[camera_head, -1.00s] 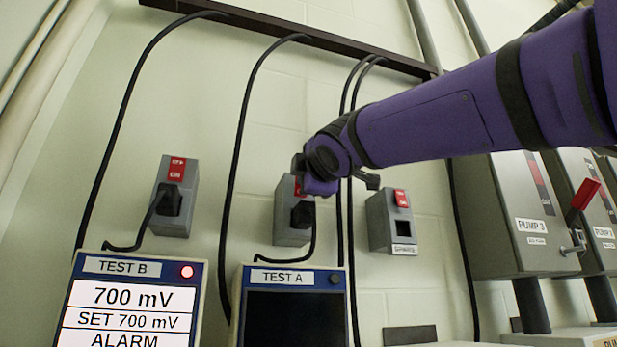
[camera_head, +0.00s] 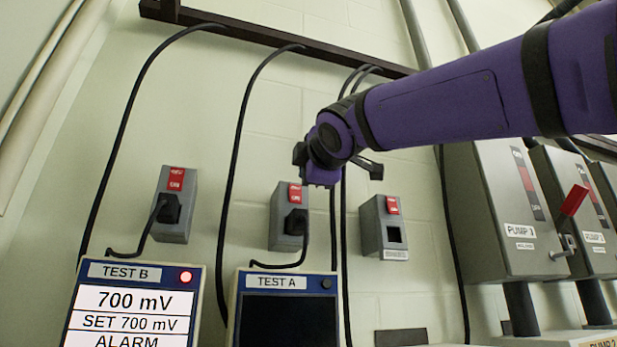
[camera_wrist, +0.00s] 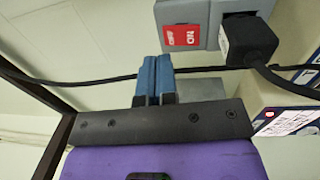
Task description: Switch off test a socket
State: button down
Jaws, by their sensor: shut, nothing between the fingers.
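The Test A socket (camera_head: 288,228) is a grey wall box with a red rocker switch (camera_head: 294,193) and a black plug (camera_head: 296,221) below it. In the wrist view, a grey socket box (camera_wrist: 233,14) shows its red switch (camera_wrist: 182,37) and a black plug (camera_wrist: 249,40). The Test A meter (camera_head: 288,313) below has a dark screen and an unlit lamp. My gripper (camera_wrist: 154,66) is shut and empty, its blue fingertips together just beside the socket box. In the head view the fingertips are hidden behind my wrist, up and right of the socket.
The Test B socket (camera_head: 174,206) and its lit meter (camera_head: 130,304) stand left. A spare socket (camera_head: 384,227) is at right, then the pump boxes (camera_head: 503,212). Black cables (camera_head: 233,170) hang along the wall near my gripper.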

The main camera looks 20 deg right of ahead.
jog(key=s+r, duration=0.1)
jog(key=s, duration=0.7)
jog(key=shift+s+r, duration=0.2)
jog(key=shift+s, duration=0.15)
jog(key=shift+f, duration=0.1)
